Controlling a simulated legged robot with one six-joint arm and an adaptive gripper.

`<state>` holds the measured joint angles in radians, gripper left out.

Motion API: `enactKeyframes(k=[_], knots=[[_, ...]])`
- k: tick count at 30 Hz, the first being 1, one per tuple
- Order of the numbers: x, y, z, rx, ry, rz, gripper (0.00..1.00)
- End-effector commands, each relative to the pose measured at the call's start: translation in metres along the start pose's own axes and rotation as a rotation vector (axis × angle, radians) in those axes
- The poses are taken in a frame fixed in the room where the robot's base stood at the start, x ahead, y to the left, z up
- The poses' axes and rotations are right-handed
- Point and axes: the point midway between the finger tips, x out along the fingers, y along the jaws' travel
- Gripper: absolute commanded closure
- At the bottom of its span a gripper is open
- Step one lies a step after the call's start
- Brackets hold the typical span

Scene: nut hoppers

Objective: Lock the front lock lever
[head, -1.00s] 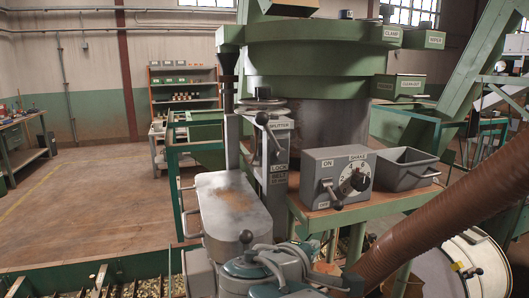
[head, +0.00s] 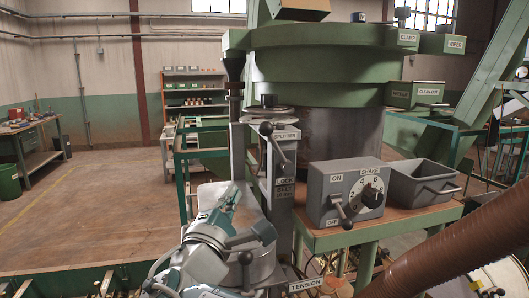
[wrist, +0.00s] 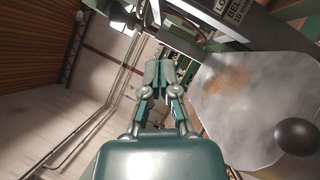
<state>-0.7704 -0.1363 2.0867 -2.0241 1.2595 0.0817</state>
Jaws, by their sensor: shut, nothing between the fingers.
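That knob also shows at the lower right of the wrist view (wrist: 297,137). A second lever with a black knob (head: 266,128) sits higher, on the grey post by the SPLITTER and LOCK labels (head: 284,184). I cannot tell for sure which is the front lock lever. My gripper (head: 231,196) is shut and empty, over the lid and apart from both knobs. Its fingers (wrist: 162,68) point away from the camera in the wrist view.
A grey control box (head: 345,192) with a switch and dial stands right of the post, beside a grey bin (head: 422,182). A brown hose (head: 440,255) crosses the lower right. The green hopper (head: 315,65) rises behind. Open floor (head: 90,205) lies left.

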Motion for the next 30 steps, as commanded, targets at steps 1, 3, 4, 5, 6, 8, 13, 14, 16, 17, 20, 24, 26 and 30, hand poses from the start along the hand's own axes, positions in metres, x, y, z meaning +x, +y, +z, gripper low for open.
enactKeyframes(k=[1,3,4,5,6,8,13,14,16,17,20,24,26,30], knots=[[0.001,0.000,0.000,0.000,0.000,-0.001,1.00],[0.004,0.000,0.000,0.000,-0.001,-0.001,1.00],[0.006,0.000,0.000,0.000,-0.001,-0.002,1.00],[0.009,-0.001,0.000,-0.001,-0.003,-0.002,1.00],[0.015,-0.001,0.000,-0.001,-0.004,-0.002,1.00],[0.025,-0.001,0.001,-0.001,-0.005,-0.002,1.00],[0.057,-0.001,0.001,-0.001,-0.005,-0.003,1.00],[0.062,-0.001,0.000,-0.001,-0.004,-0.003,1.00],[0.075,-0.001,0.000,-0.001,-0.004,-0.003,1.00],[0.081,-0.002,0.001,-0.001,-0.004,-0.004,1.00],[0.100,-0.001,0.001,-0.001,-0.005,-0.003,1.00],[0.116,-0.001,0.017,0.001,-0.005,-0.002,1.00],[0.121,-0.001,0.022,0.001,-0.003,-0.002,1.00],[0.128,-0.001,0.028,0.000,-0.001,-0.002,1.00]])
